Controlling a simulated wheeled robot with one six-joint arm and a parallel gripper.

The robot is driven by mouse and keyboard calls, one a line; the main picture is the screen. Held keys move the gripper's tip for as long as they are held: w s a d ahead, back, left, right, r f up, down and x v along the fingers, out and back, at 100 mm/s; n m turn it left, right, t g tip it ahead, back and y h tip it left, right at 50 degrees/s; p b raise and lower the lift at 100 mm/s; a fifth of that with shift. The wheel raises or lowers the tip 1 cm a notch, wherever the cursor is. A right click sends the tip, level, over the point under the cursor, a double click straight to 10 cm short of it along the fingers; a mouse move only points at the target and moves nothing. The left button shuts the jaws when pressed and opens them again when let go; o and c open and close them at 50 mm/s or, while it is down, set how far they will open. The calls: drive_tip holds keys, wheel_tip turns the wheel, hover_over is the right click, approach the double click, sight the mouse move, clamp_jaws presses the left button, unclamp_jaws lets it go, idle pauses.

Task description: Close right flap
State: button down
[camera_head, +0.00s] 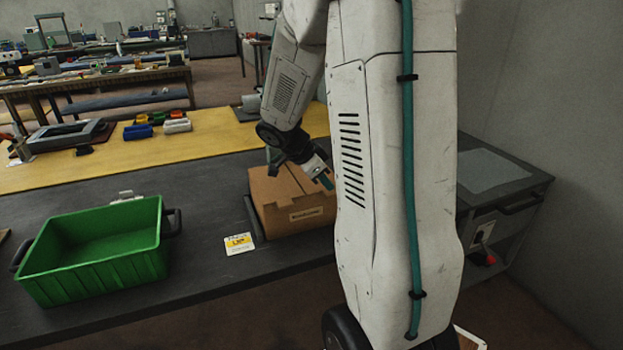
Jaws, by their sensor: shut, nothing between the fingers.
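A brown cardboard box (292,214) stands on the dark workbench, with a label on its front face. Its left part and part of its top show, and my arm hides its right side. A top flap (272,186) on the left lies about level. The right flap is mostly hidden behind my gripper and arm, so its state cannot be told. My gripper (326,181) is shut and empty. It points down at the top of the box, near or touching it; which of the two I cannot tell.
A green crate (98,272) with dark handles stands left of the box. A yellow and white label card (239,243) lies between them. The dark bench (205,205) is clear around the card.

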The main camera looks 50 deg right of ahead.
drive_tip(key=shift+w+a+f, duration=0.15)
drive_tip(key=shift+a+f, duration=0.15)
drive_tip(key=shift+f, duration=0.2)
drive_tip(key=shift+a+f, duration=0.1)
drive_tip(key=shift+f, duration=0.05)
drive_tip(key=shift+a+f, duration=0.1)
drive_tip(key=shift+f, duration=0.05)
drive_tip(key=shift+r, duration=0.45)
drive_tip(key=v, duration=1.3)
drive_tip(key=shift+r, duration=0.3)
